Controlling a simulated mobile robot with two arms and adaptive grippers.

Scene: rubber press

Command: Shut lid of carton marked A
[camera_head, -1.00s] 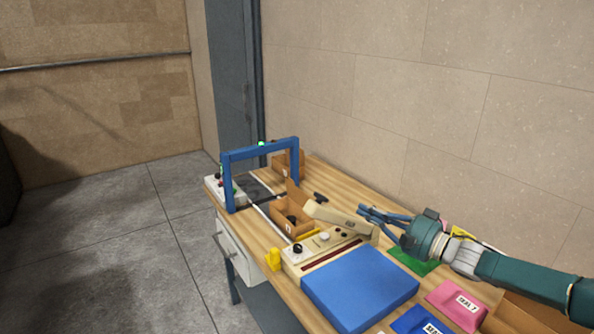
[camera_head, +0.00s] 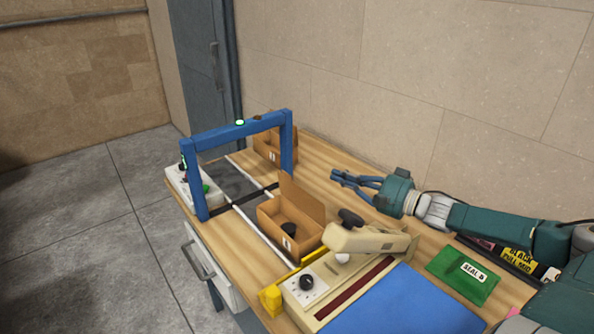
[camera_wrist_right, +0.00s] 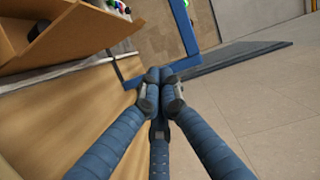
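A brown open-top carton (camera_head: 272,218) stands on the bench just in front of the blue frame. Its lid flap (camera_head: 302,198) stands up at the back. A dark round object (camera_head: 288,229) is inside, and its white front label (camera_head: 286,244) is too small to read. A second brown carton (camera_head: 262,147) with a label stands behind the frame. My right gripper (camera_head: 338,178) is in the air behind and right of the near carton, apart from it. Its fingers close together, empty, in the right wrist view (camera_wrist_right: 160,77), with a carton (camera_wrist_right: 75,28) at upper left. My left gripper is not in view.
The blue frame (camera_head: 238,130) spans the bench left of the near carton. A beige sealer (camera_head: 365,240) with a black knob stands right of it. A blue pad (camera_head: 410,303) and green packet (camera_head: 464,275) lie farther right. Bare wood (camera_head: 330,160) lies along the wall.

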